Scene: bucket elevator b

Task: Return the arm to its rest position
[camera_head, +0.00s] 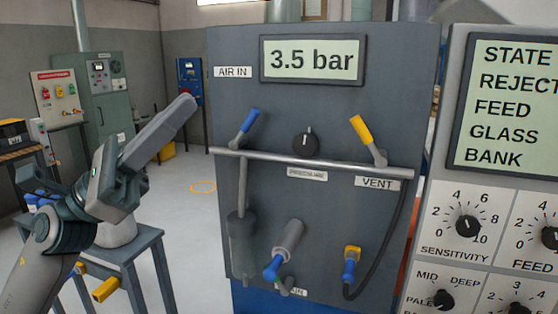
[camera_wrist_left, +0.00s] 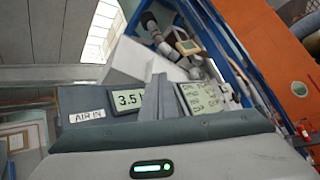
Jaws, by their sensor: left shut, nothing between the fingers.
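My left gripper (camera_head: 188,103) is raised at the left of the head view, with its fingers together and pointing up and to the right. It holds nothing and is apart from the grey air panel (camera_head: 230,110). In the left wrist view the shut fingers (camera_wrist_left: 158,85) stick up in the middle, between the "AIR IN" display (camera_wrist_left: 128,102) and a second display (camera_wrist_left: 205,97). My left arm comes in from the lower left. My right gripper shows in neither view.
The panel carries a "3.5 bar" display (camera_head: 312,61), a blue-handled lever (camera_head: 250,121), a yellow-handled lever (camera_head: 361,130), a black knob (camera_head: 305,143) and a horizontal rail (camera_head: 300,162). A control panel (camera_head: 440,200) stands at the right. A blue-grey stool (camera_head: 150,240) stands behind my left arm.

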